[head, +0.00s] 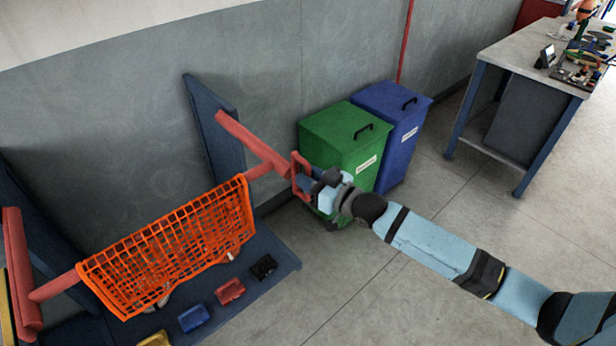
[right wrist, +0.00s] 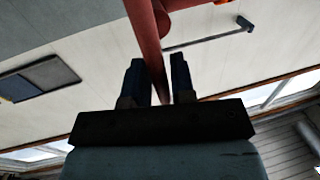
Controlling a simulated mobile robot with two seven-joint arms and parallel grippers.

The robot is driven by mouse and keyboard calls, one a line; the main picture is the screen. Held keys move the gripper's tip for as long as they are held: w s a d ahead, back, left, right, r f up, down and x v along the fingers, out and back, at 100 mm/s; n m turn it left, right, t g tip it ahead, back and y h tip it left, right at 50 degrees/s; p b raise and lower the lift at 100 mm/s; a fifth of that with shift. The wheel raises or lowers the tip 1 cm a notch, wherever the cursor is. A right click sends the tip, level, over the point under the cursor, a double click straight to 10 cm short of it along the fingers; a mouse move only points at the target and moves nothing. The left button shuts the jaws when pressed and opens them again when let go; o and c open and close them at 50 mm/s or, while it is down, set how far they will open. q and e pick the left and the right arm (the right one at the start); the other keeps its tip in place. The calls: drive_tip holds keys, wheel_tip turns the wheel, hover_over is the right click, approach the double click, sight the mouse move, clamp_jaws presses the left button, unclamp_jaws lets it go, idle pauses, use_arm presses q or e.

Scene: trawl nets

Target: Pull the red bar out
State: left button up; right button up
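The red bar runs through the orange net (head: 170,250). Its left end (head: 55,286) shows at a red arm of the stand, and its right end (head: 262,171) sticks out of the net near a red loop-shaped handle (head: 300,170). My right gripper (head: 308,183) is at this handle. In the right wrist view, a red rod (right wrist: 152,50) passes between the two dark fingers (right wrist: 160,80), which stand apart with a narrow gap beside it. The fingers partly hide the handle in the head view. My left gripper is not in view.
A dark blue stand (head: 285,252) carries several coloured items in front of the net. A green bin (head: 335,140) and a blue bin (head: 395,105) stand close behind my right gripper. A workbench (head: 520,55) is at the upper right. The middle floor is clear.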

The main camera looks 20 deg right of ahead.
drive_tip(key=shift+o, duration=1.1)
drive_tip(key=shift+s+d+f, duration=0.1)
drive_tip(key=shift+s, duration=0.1)
drive_tip(key=b+v, duration=0.1)
drive_tip(key=v, duration=1.2)
drive_tip(key=shift+d, duration=0.15)
drive_tip(key=shift+s, duration=0.1)
drive_tip(key=s+a+f+m+g+h+p, duration=0.1)
drive_tip(key=s+a+f+g+h+p, duration=0.1)
drive_tip(key=s+f, duration=0.5)
drive_tip(key=s+a+f+m+g+h+p, duration=0.2)
drive_tip(key=s+a+f+h+p, duration=0.2)
drive_tip(key=s, duration=0.5)
drive_tip(key=a+f+p, duration=0.2)
drive_tip(key=a, duration=0.1)
drive_tip(key=shift+s+a+f, duration=0.2)
drive_tip(key=shift+f, duration=0.2)
